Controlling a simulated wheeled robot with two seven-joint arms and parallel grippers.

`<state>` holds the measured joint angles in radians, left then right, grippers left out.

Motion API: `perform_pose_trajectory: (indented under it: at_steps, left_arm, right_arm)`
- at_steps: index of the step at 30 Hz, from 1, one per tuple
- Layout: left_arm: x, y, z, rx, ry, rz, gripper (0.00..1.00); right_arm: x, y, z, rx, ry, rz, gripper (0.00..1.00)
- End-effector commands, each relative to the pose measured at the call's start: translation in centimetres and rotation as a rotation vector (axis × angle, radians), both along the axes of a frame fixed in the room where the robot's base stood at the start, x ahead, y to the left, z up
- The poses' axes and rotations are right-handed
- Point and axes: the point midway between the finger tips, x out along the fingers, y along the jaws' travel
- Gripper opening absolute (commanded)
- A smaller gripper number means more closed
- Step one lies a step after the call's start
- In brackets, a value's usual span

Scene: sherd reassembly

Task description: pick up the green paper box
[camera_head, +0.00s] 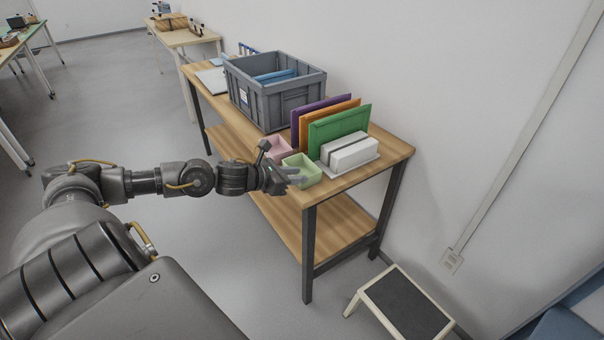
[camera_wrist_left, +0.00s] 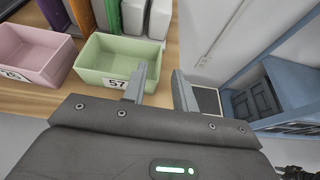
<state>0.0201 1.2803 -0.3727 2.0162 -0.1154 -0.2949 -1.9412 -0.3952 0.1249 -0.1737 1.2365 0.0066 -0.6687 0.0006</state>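The green paper box (camera_head: 303,176) is a small, pale green open-topped box at the table's front edge, in front of the folders. In the left wrist view, the green box (camera_wrist_left: 104,60) looks empty and has a label reading 57. My left gripper (camera_head: 288,176) is at the near side of the box. In the left wrist view, the left gripper's two fingers (camera_wrist_left: 161,88) are apart with nothing between them. One finger overlaps the box's right front corner; I cannot tell whether it touches.
A pink box (camera_head: 276,147) stands just left of the green one. Behind are purple, orange and green folders (camera_head: 338,128) and a white block (camera_head: 350,153). A grey crate (camera_head: 275,101) sits further back on the wooden table (camera_head: 392,150). A step stool (camera_head: 406,305) stands on the floor.

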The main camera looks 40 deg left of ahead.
Motion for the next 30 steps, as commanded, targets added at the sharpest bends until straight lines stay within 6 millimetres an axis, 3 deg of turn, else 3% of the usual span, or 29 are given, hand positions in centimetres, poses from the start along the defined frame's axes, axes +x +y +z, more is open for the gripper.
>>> perform_pose_trajectory:
  at_steps: [10, 21, 29, 30]
  left_arm:
    - [1.0, -0.4, -0.4, -0.002, 0.001, 0.0, 0.28]
    - [4.9, -1.5, -2.2, -0.002, -0.001, -0.001, 0.28]
    - [5.0, -1.6, -2.4, 0.0, 0.002, -0.002, 0.28]
    - [5.0, -1.6, -2.4, 0.0, 0.001, -0.002, 0.23]
  right_arm:
    - [-0.2, -0.1, 0.0, -0.001, -0.001, 0.002, 0.4]
    - [-2.3, -1.3, -1.6, -0.013, 0.013, 0.006, 0.4]
    - [-2.4, -1.3, -1.7, -0.014, 0.013, 0.006, 0.4]
    - [-2.4, -1.3, -1.7, -0.014, 0.012, 0.006, 0.4]
